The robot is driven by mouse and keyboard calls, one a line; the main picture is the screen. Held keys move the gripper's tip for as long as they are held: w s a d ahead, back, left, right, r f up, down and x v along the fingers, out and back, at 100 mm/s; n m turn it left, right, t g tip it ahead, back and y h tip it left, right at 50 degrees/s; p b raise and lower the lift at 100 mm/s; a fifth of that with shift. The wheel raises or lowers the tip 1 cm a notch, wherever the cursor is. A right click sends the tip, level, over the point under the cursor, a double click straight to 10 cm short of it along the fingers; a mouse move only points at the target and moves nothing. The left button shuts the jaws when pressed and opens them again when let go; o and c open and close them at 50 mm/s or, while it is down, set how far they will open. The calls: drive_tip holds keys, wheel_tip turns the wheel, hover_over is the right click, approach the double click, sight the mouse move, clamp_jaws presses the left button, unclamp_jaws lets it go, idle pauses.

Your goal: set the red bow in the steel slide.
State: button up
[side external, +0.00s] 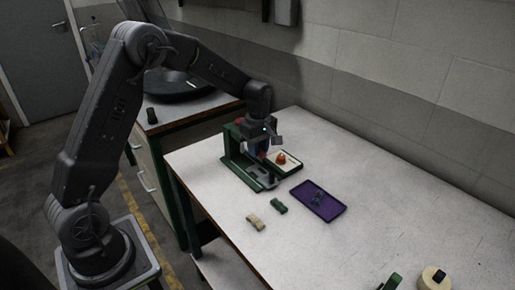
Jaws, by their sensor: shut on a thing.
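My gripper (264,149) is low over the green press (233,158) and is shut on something. What it holds is hidden among the dark fingers and the press frame. A small orange-red piece (281,158) shows just right of and below the fingers, over a cream tray. I cannot tell whether it is the red bow or whether it touches my gripper. The steel slide (262,181) shows as a grey strip at the front of the press base, partly in shadow.
A purple tray (327,210) with a dark grey-blue piece is to the right. A green piece (279,206) and a tan piece (255,222) lie in front. The right side of the white table is mostly clear.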

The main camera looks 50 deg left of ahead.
sight(258, 172)
drive_tip(key=shift+f, duration=2.85)
drive_tip(key=shift+f, duration=0.55)
drive_tip(key=o, duration=1)
drive_tip(key=shift+r, duration=0.1)
